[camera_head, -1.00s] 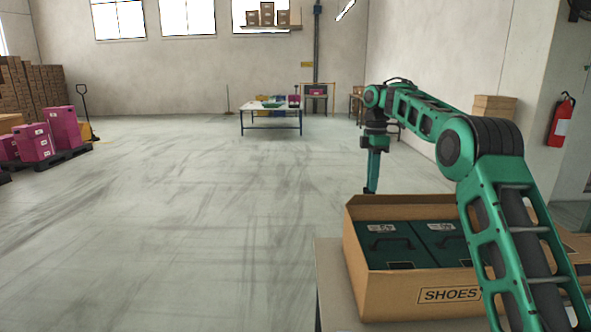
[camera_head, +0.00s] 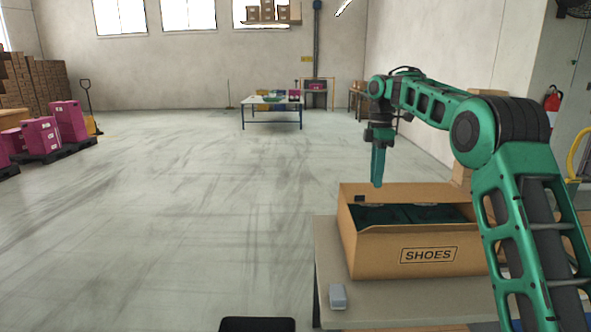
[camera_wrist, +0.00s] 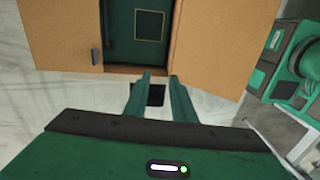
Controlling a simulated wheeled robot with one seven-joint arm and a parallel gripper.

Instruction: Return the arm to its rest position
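My gripper (camera_head: 377,182) hangs downward at the end of my green arm, beyond the far left part of the cardboard box in the head view. In the wrist view its two fingers (camera_wrist: 160,76) are apart with nothing held between them. The open cardboard box marked SHOES (camera_head: 380,262) stands on a grey table (camera_head: 430,300). Dark green boxes (camera_head: 385,215) lie inside it, partly hidden by its front wall. The wrist view shows cardboard panels (camera_wrist: 222,45) and a dark green box (camera_wrist: 125,40) between them, past the fingertips.
A small pale device (camera_head: 337,296) lies on the table's near left part. A far table (camera_head: 262,108) holds several items. Pink boxes (camera_head: 42,135) stand on pallets at left. A fire extinguisher (camera_head: 551,103) hangs at right. The floor (camera_head: 180,220) in the middle is clear.

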